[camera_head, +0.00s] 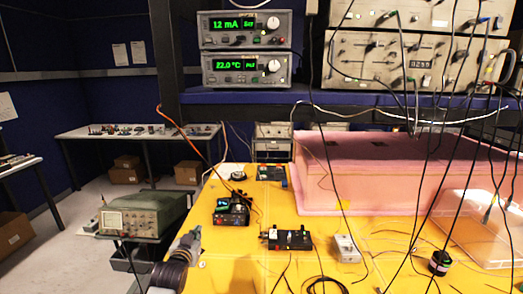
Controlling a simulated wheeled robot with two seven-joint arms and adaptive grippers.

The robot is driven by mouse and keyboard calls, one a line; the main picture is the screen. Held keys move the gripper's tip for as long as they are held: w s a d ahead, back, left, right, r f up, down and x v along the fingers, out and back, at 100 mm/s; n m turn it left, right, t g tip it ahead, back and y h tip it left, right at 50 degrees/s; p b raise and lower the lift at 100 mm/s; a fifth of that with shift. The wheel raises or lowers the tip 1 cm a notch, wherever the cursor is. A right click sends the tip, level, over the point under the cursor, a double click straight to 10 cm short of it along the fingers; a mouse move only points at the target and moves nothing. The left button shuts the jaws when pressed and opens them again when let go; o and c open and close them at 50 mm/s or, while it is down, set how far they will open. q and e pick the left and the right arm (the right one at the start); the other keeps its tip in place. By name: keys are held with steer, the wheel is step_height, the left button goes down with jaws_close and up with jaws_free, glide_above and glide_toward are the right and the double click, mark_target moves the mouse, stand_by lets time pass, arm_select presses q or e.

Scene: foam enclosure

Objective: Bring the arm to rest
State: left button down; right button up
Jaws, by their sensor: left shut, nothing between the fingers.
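At the bottom left, a grey jointed shape at the left edge of the yellow table appears to be my left gripper (194,237). It is small and partly dark in the picture, and its fingers look closed with nothing held. I cannot tell whether it touches the table edge. My right gripper is not in view.
The yellow table (215,272) carries a dark device (231,212), a black box (286,239), a small grey box (345,248) and loose cables. A pink foam enclosure (375,175) fills the right, beside a clear box (480,225).

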arm_select(q)
steer(key=s+f+g, duration=0.2)
steer(key=s+f, duration=0.1)
steer(key=s, duration=0.2)
steer(key=s+f+g, duration=0.2)
steer(key=s+f, duration=0.2)
steer(key=s, duration=0.2)
steer(key=s+f+g, duration=0.2)
steer(key=s+f, duration=0.2)
steer(key=s, duration=0.2)
steer(key=shift+d, duration=0.1)
steer(key=s+f+g, duration=0.3)
steer(key=s+g, duration=0.2)
steer(key=s, duration=1.3)
steer(key=s+f+g+b, duration=0.1)
steer(key=s+f+g, duration=0.15)
steer(key=f, duration=3.25)
steer(key=s+a+f, duration=0.1)
steer(key=s+f, duration=0.9)
steer(key=s, duration=0.1)
steer(key=s+a+f+m+b, duration=0.1)
steer(key=s+a+f, duration=0.1)
steer(key=s+f, duration=0.8)
steer(key=shift+s+a+f, duration=0.2)
steer(key=shift+s+a, duration=0.1)
steer(key=shift+s, duration=0.6)
steer(key=shift+g, duration=0.25)
